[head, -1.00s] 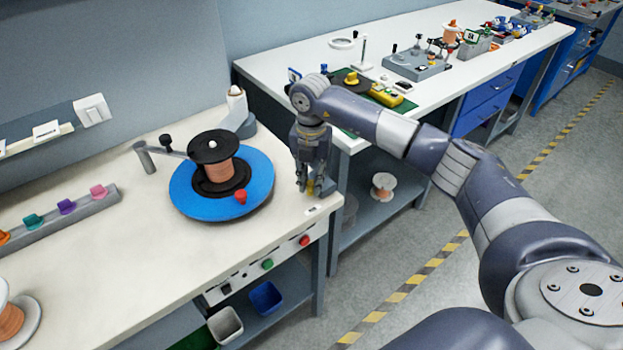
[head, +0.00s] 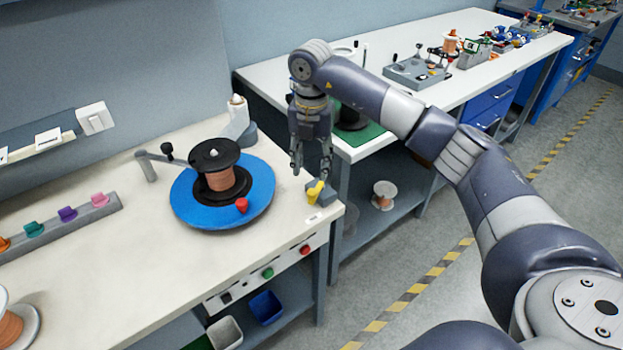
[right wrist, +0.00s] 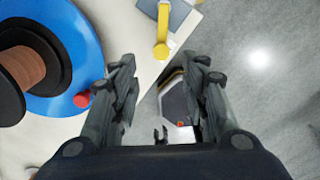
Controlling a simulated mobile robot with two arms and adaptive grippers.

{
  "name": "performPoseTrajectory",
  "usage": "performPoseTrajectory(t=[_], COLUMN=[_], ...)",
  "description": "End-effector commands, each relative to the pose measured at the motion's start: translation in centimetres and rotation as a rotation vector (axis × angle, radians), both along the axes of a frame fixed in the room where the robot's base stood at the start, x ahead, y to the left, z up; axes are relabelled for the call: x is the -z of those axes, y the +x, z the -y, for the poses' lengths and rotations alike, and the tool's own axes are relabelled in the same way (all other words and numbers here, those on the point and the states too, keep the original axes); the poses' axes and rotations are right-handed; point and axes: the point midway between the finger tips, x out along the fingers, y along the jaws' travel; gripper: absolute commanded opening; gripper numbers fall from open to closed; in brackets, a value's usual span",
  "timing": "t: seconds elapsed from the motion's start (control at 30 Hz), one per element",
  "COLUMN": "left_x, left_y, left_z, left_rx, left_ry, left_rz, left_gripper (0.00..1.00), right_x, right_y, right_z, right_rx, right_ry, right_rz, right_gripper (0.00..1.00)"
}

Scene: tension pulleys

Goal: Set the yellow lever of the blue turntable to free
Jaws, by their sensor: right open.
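The blue turntable (head: 255,211) lies on the white bench with a black spool of copper wire (head: 220,173) on it and a red knob (head: 242,205) near its rim. It also shows in the right wrist view (right wrist: 88,52). The yellow lever (head: 314,193) stands on a small grey-blue base at the bench corner, right of the turntable; in the right wrist view the yellow lever (right wrist: 162,40) is at the top. My right gripper (head: 311,172) is open and empty, above the lever and apart from it. My left gripper is not in view.
The bench front carries a green button (head: 267,272) and a red button (head: 305,250). A grey post with a black-knobbed arm (head: 146,165) stands behind the turntable. A second white bench (head: 400,95) stands beyond a gap. The bench front of the turntable is clear.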

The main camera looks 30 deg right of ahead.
Motion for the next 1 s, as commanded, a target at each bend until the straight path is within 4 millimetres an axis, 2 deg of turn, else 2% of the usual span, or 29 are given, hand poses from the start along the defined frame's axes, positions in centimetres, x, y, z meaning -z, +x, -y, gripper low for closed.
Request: performPoseTrajectory(t=[0.1, 0.3, 0.83, 0.93, 1.0], left_x=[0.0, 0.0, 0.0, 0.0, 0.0], left_y=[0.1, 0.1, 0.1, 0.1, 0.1], left_z=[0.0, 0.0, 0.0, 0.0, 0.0], left_rx=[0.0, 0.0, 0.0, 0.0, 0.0], left_ry=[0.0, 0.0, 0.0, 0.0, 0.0], left_rz=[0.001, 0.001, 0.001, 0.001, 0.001], left_gripper=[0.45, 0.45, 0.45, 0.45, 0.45], right_x=[-2.0, -3.6, -3.7, -3.0, -2.0], right_y=[0.1, 0.0, 0.0, 0.1, 0.2], right_z=[0.0, 0.0, -0.1, -1.4, -3.8], right_rx=[0.0, 0.0, -0.002, -0.031, -0.086], right_ry=[-0.001, -0.001, 0.001, 0.038, 0.107], right_rz=[0.002, -0.001, 0.0, 0.01, 0.028], right_gripper=[0.41, 0.41, 0.41, 0.41, 0.41])
